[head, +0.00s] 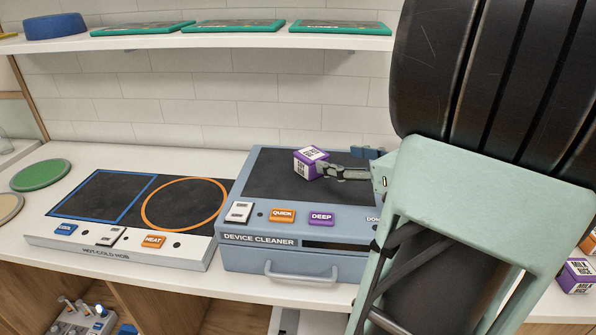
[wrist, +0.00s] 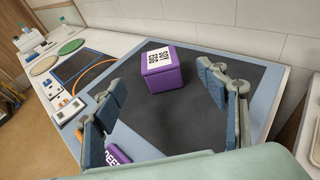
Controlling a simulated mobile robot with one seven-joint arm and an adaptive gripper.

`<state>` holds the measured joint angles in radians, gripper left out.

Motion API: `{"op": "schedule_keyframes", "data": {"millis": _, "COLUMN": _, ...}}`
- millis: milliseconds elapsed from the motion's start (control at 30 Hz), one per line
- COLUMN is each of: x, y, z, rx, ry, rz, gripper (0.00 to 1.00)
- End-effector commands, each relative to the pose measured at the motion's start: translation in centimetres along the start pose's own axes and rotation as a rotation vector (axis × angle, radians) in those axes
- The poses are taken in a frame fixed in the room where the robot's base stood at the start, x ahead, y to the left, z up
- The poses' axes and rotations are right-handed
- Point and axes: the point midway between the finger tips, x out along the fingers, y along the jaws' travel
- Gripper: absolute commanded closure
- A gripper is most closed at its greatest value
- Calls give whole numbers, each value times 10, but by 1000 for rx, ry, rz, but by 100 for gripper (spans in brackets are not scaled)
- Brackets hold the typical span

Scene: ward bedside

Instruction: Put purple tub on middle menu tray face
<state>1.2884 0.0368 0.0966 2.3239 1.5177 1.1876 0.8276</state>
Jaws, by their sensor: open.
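A purple tub (head: 299,166) with a white printed label sits on the dark top of the device cleaner (head: 262,228). Three dark, green-edged panels lie on the upper shelf; the middle one (head: 233,26) looks like the middle menu tray.
A hot-cold hob (head: 120,254) stands left of the cleaner. A blue round container (head: 55,26) is on the shelf. Another purple box (head: 578,277), marked "MILK RICE", is at the far right. A green disc (head: 40,175) lies at the left. My arm hides the right side.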

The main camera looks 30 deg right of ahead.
Motion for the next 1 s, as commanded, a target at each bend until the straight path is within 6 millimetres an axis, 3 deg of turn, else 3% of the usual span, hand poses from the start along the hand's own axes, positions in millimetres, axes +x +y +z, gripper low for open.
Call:
{"op": "schedule_keyframes", "data": {"millis": 300, "x": 45, "y": 1, "z": 1, "rx": 0, "ry": -1, "rz": 3, "gripper": 33}}
{"op": "schedule_keyframes", "data": {"millis": 533, "x": 63, "y": 2, "z": 1, "rx": 1, "ry": -2, "rz": 3, "gripper": 33}}
{"op": "schedule_keyframes", "data": {"millis": 800, "x": 100, "y": 3, "z": -1, "rx": 1, "ry": -1, "rz": 4, "gripper": 33}}
{"op": "schedule_keyframes", "data": {"millis": 1000, "x": 107, "y": 3, "z": 0, "rx": 0, "ry": -1, "rz": 1, "gripper": 33}}
